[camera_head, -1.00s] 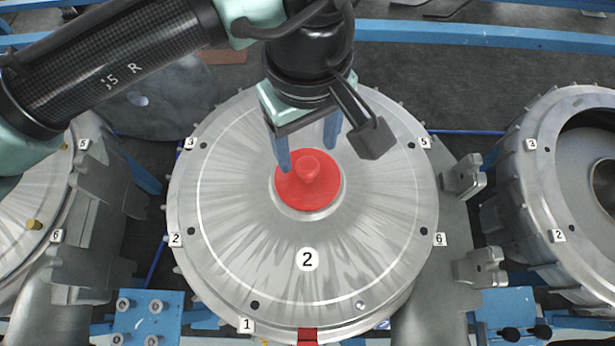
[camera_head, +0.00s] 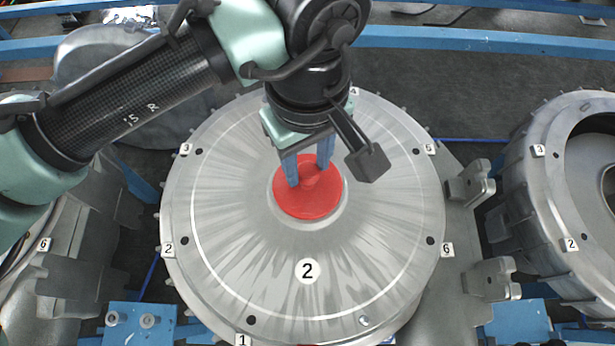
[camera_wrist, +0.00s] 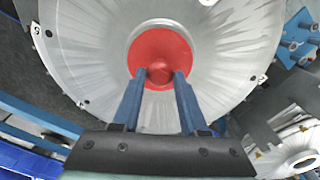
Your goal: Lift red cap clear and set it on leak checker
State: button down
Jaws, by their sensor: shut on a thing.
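The red cap (camera_head: 308,199) is a round disc with a small knob, at the centre of the metal blower cover marked 2 (camera_head: 362,245). It also shows in the wrist view (camera_wrist: 150,48). My gripper (camera_head: 309,180) is above the cap, with its two blue fingers shut on the knob from both sides. In the wrist view my gripper (camera_wrist: 160,80) has the knob between its fingertips. The cap appears to sit in the cover's central opening; I see no clear gap under it. I cannot make out a leak checker for certain.
Another metal housing with an open centre (camera_head: 575,170) stands at the right. Metal lugs (camera_head: 478,185) stick out between it and the cover. Blue rails (camera_head: 480,40) run along the back. A blue bracket with bolts (camera_head: 135,322) is at the lower left.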

aim_at(308, 172)
jog(key=shift+r+p, duration=0.7)
jog(key=shift+p, duration=0.05)
dwell(0.7)
jog(key=shift+r+p, duration=1.55)
jog(key=shift+p, duration=0.05)
jog(key=shift+s+f, duration=0.1)
